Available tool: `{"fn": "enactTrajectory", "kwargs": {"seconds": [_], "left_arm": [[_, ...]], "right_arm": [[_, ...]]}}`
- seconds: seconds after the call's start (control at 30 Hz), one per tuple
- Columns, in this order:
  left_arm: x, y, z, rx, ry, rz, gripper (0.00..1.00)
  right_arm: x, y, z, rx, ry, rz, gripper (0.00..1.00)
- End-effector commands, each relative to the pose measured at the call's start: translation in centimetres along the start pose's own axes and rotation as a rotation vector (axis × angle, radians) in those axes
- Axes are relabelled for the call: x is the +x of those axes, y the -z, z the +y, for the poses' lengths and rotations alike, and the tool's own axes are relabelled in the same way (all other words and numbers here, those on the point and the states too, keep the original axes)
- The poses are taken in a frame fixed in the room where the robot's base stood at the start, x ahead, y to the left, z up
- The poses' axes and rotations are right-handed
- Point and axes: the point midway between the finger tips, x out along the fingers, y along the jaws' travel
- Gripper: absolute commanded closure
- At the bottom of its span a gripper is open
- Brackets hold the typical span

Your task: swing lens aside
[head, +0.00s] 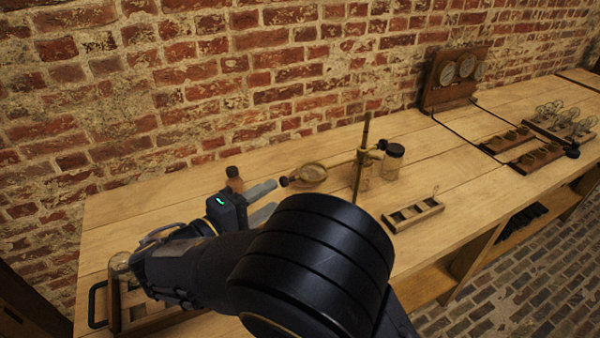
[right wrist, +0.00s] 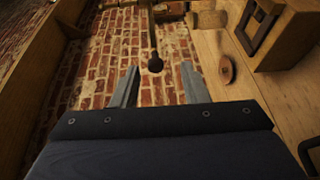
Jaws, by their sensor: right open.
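The lens (head: 312,172) is a round glass in a brass rim. It sits on a stand with an upright post (head: 364,142). Its dark handle knob (head: 284,181) points left toward my right gripper (head: 264,200). The gripper is open and empty, its two fingers pointing right at the knob with a small gap. In the right wrist view the knob (right wrist: 155,65) and its rod (right wrist: 152,35) lie ahead, between and just beyond the fingertips (right wrist: 159,72). My left gripper is not in view.
A black-lidded jar (head: 393,162) stands behind the post. A compartment tray (head: 415,213) is in front right. A dark-topped brown item (head: 234,180) stands behind my gripper. A handled wooden tray (head: 112,310) is at the left. Gauges (head: 458,70) and bulbs (head: 565,118) stand far right.

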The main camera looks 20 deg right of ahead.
Motion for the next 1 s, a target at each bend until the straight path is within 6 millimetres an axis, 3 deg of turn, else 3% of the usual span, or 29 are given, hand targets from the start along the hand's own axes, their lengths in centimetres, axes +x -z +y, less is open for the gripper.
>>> {"fn": "enactTrajectory", "kwargs": {"seconds": [0.07,0.17,0.5,0.63,0.97,1.0], "left_arm": [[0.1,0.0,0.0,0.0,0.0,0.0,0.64],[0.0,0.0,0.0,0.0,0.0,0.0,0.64],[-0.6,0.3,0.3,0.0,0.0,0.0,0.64],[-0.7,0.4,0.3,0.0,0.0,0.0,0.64],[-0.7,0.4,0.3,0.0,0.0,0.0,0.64],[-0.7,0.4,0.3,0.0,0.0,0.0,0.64]], "right_arm": [[-0.9,0.6,0.3,0.012,-0.048,0.022,0.59],[-0.5,0.8,0.5,0.018,-0.068,0.028,0.59],[4.8,0.9,0.8,0.014,-0.062,0.025,0.59],[6.1,0.9,0.9,0.016,-0.062,0.027,0.59],[6.5,1.0,0.8,0.016,-0.061,0.027,0.59],[6.5,1.0,0.8,0.015,-0.061,0.028,0.63]]}}
